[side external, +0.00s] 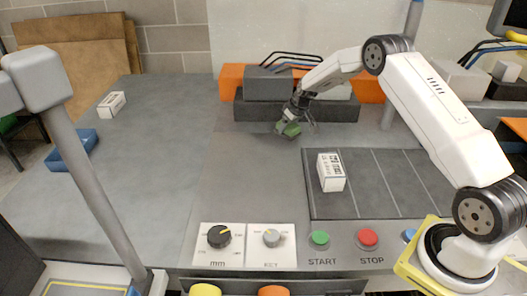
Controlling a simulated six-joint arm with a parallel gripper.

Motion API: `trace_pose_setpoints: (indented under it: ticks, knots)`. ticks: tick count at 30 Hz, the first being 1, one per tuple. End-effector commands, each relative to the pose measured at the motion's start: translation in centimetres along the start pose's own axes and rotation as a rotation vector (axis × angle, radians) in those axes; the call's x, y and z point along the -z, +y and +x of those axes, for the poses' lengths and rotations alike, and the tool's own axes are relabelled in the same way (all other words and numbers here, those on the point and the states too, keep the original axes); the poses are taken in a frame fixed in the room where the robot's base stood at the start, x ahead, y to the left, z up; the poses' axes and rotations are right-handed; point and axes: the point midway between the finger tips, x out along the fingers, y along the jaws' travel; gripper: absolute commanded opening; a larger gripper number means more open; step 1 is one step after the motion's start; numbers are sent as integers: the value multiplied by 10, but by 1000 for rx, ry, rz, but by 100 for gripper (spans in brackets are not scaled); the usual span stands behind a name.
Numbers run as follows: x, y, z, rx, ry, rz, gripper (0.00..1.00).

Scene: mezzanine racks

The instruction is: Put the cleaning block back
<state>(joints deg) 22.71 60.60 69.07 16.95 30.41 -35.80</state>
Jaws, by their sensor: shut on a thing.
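My gripper (291,124) is at the back middle of the table, pointing down and to the left. It is shut on a small green block (290,130), which I take to be the cleaning block. The block sits just in front of the dark grey housing with the orange back part. The block is small in the picture, and I cannot tell whether it touches the table. Part of it is hidden by the fingers.
A dark panel with lanes (375,207) bears a white box (331,172). Behind my gripper stands a grey housing (245,110) with orange parts (231,80). Knobs and START and STOP buttons (368,237) line the front. A blue tray (75,150) and another white box (112,104) are left. The middle is clear.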

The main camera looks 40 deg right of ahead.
Motion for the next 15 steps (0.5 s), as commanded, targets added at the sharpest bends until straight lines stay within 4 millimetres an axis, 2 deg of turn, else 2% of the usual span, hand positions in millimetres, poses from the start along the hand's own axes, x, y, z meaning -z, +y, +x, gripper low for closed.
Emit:
trace_pose_setpoints:
  ticks: [6, 15]
  knots:
    - [-10, 0, 23, 1, -2, -1, 21]
    - [-11, 0, 26, 0, 0, 0, 21]
